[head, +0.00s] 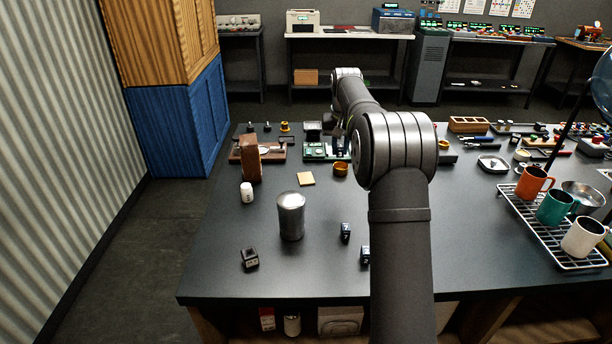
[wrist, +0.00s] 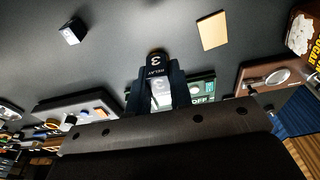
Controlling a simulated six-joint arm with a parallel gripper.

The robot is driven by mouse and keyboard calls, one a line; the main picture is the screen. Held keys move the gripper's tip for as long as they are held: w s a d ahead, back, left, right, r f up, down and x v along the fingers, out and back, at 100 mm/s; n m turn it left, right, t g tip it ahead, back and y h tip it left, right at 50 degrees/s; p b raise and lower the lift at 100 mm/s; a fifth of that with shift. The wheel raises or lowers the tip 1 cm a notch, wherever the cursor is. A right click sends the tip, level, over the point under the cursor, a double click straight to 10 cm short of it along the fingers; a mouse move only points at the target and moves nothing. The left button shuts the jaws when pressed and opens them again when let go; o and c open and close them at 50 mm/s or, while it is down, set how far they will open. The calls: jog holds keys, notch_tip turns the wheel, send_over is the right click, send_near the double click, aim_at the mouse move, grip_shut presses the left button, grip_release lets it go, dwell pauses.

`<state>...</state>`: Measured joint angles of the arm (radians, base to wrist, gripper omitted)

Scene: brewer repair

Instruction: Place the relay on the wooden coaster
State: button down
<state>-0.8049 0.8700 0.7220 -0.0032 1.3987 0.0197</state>
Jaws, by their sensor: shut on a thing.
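A black relay marked "RELAY" and "3" (wrist: 155,62) is held between the two fingertips of my gripper (wrist: 157,80) in the wrist view. The wooden coaster (wrist: 213,30) is a small tan square lying flat and bare on the table, apart from the relay. It also shows in the head view (head: 306,179), left of my arm.
A green board (head: 318,151) lies behind the coaster. Dark cubes (head: 346,231) lie nearer. A mug rack (head: 535,222) is at right.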

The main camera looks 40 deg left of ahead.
send_over(306, 177)
jog(key=f, duration=0.6)
jog(key=shift+s+d+f, duration=0.1)
jog(key=shift+d+f, duration=0.15)
jog(key=shift+f, duration=0.05)
jog(key=shift+a+f, duration=0.1)
jog(key=shift+f, duration=1.95)
jog(key=shift+f, duration=0.15)
jog(key=c, duration=1.3)
grip_release()
notch_tip(306, 177, up, 12)
jog(key=s+d, duration=0.1)
jog(key=shift+s+d, duration=0.15)
jog(key=shift+s, duration=0.05)
